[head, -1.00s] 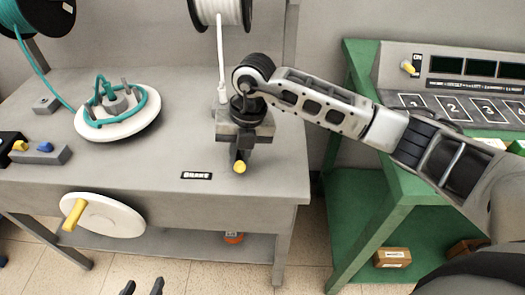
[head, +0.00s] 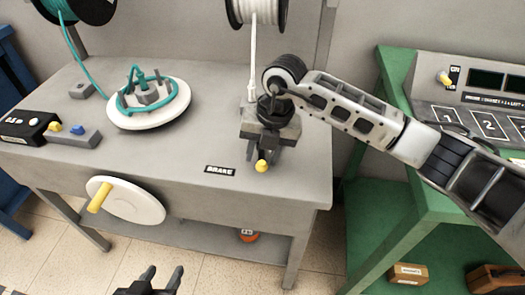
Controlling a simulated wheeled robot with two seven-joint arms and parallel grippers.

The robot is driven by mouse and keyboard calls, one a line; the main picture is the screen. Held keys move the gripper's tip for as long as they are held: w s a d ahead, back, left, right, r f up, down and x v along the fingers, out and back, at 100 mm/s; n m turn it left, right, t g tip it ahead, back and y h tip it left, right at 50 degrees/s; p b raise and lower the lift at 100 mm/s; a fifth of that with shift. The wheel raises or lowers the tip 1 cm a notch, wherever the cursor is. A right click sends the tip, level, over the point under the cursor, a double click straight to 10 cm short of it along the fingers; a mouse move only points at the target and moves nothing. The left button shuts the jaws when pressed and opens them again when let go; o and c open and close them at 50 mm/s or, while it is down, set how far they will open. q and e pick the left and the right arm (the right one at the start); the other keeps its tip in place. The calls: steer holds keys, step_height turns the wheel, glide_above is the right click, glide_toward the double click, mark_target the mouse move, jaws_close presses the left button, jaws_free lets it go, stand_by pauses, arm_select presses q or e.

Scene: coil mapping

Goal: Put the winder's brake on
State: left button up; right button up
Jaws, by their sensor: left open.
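The winder bench (head: 300,185) carries a white round turntable (head: 178,112) with a teal coil looped around its grey pegs. A yellow-tipped brake lever (head: 262,166) sticks out near the bench's front edge, just right of the BRAKE label (head: 220,171). My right gripper (head: 260,156) points down at the lever, its fingers close by the yellow tip. Its body hides most of the lever, and whether the fingers grip it I cannot tell. My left gripper (head: 160,280) is open and empty at the bottom edge, in front of the bench and away from the lever.
A white crank wheel with a yellow handle (head: 125,200) is on the bench front. A black meter box (head: 28,127) and a grey block with blue and yellow knobs (head: 72,134) sit at left. Spools hang above. A green table (head: 440,200) stands at right.

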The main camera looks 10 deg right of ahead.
steer(key=d+r, duration=0.3)
steer(key=r, duration=1.2)
steer(key=shift+s+r, duration=0.35)
steer(key=shift+s, duration=0.1)
